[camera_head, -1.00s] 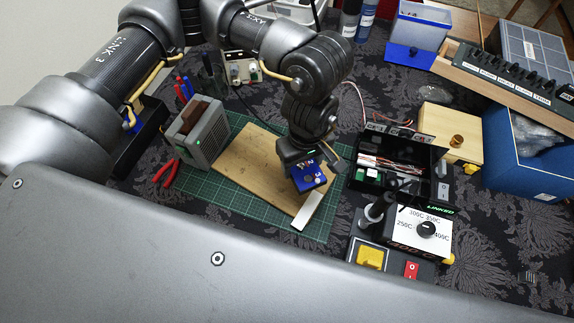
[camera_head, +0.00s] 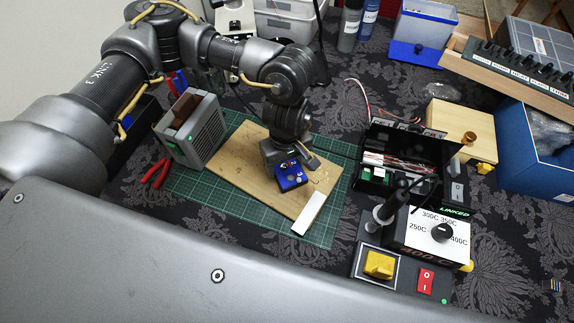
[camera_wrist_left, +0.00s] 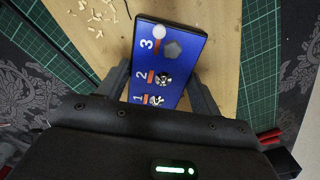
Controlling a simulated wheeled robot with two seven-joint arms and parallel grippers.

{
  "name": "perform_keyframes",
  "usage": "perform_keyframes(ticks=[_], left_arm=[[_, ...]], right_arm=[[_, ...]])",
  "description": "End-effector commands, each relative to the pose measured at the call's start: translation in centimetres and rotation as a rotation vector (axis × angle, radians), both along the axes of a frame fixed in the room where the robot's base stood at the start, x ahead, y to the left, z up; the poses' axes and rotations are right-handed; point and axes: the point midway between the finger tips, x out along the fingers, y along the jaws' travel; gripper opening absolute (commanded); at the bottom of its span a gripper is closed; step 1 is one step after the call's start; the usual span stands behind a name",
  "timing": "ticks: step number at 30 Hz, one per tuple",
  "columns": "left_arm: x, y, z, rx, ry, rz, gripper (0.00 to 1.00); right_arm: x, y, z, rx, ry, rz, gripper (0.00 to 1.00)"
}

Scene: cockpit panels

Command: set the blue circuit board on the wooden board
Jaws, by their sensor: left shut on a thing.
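The blue circuit board (camera_head: 290,177) is gripped in my left gripper (camera_head: 288,165), over the middle of the wooden board (camera_head: 237,167). In the left wrist view the circuit board (camera_wrist_left: 172,52) shows the numbers 1, 2 and 3 and sits between the two fingers (camera_wrist_left: 160,88). The wooden board (camera_wrist_left: 100,50) lies below it, with small shavings on it. I cannot tell whether the circuit board touches the wood. My right gripper is not in view.
A green cutting mat (camera_head: 195,185) lies under the wooden board. A white strip (camera_head: 309,213) lies at the board's front right. A grey box (camera_head: 192,130) and red pliers (camera_head: 156,173) are to the left. A soldering station (camera_head: 425,235) and an open black case (camera_head: 400,160) stand to the right.

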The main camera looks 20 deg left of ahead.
Motion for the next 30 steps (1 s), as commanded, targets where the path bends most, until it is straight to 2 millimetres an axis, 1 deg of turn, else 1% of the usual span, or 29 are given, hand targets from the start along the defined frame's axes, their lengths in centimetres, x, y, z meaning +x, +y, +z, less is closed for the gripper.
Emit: perform_keyframes(ticks=[5,11,12,16,25,27,29,30], left_arm=[[0.0,0.0,0.2,0.0,-0.001,-0.001,0.4],[0.0,0.0,-0.2,-0.001,-0.001,-0.001,0.4],[0.0,0.0,-0.1,-0.001,-0.001,-0.001,0.69],[0.0,0.0,-0.1,-0.001,-0.001,-0.001,0.86],[0.0,0.0,0.0,-0.001,-0.001,-0.001,0.87],[0.0,0.0,0.4,-0.001,-0.001,0.0,0.87],[0.1,-0.1,0.9,-0.001,-0.003,-0.002,0.87],[0.2,-0.1,1.5,-0.002,-0.005,-0.003,0.87]], right_arm=[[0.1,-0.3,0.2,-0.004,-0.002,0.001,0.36],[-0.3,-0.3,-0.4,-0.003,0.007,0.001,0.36],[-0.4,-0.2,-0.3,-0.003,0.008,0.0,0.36],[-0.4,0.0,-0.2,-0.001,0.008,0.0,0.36],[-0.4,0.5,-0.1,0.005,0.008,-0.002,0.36],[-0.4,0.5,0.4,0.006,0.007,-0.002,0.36],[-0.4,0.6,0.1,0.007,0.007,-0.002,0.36],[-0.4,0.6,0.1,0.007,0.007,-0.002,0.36]])
